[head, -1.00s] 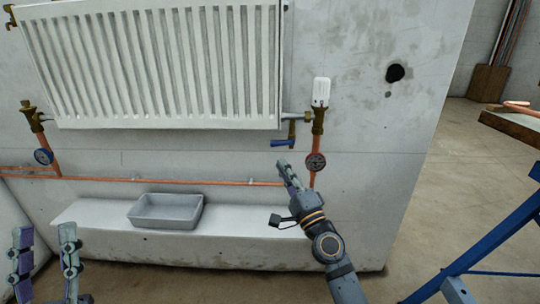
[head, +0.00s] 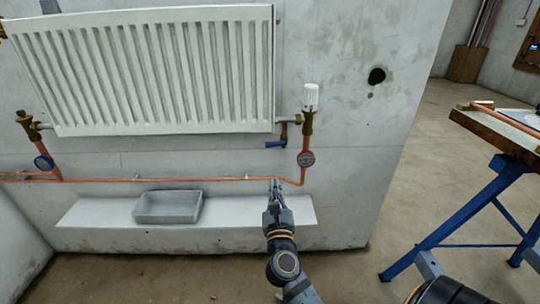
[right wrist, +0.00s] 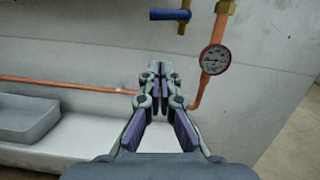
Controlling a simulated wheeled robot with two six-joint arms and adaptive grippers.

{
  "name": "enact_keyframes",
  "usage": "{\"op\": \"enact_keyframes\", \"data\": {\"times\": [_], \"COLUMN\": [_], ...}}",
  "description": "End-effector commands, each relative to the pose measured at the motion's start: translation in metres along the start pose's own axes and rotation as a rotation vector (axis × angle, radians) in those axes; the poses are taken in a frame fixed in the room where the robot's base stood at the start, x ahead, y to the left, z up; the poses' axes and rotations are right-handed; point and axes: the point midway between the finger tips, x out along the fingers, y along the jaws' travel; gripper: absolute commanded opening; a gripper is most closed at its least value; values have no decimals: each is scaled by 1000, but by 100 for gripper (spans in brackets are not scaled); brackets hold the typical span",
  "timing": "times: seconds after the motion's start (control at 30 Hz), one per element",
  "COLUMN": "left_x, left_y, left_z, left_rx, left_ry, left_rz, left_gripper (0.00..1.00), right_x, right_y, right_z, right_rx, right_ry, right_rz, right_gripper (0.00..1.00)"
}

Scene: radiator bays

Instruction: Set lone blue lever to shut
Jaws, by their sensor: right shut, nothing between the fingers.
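The blue lever (head: 276,144) sits on a small brass valve under the radiator's lower right corner. It lies level and points left from the valve stem. In the right wrist view the blue lever (right wrist: 170,14) is at the top edge, also level, with part of the valve cut off. My right gripper (head: 275,182) is shut and empty, below the lever and in front of the copper pipe, apart from the lever. Its closed fingers (right wrist: 156,68) show in the right wrist view. My left gripper is out of view.
The white radiator (head: 150,70) hangs on the concrete wall. A round gauge (head: 305,158) and a white-capped valve (head: 311,96) stand right of the lever. A grey tray (head: 168,207) rests on the ledge (head: 95,213). A workbench (head: 500,137) with blue legs stands at right.

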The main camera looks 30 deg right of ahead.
Motion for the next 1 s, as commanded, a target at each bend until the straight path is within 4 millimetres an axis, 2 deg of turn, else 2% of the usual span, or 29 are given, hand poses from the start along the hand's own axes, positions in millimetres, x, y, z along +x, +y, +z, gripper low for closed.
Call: {"op": "enact_keyframes", "data": {"times": [0.03, 0.3, 0.4, 0.63, 1.0], "left_x": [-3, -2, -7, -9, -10], "left_y": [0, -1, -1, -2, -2], "left_z": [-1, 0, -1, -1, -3], "left_rx": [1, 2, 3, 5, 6], "left_ry": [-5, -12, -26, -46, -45], "left_rz": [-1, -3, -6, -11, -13], "left_gripper": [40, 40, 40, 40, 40], "right_x": [12, 70, 83, 97, 99], "right_y": [1, 0, 0, 0, 0], "right_z": [3, 1, 15, 28, 30], "right_rx": [-2, -3, 0, -1, -2], "right_ry": [-7, -5, -4, -2, -1], "right_rz": [3, 1, 0, 2, 2], "right_gripper": [0, 0, 0, 0, 0]}}
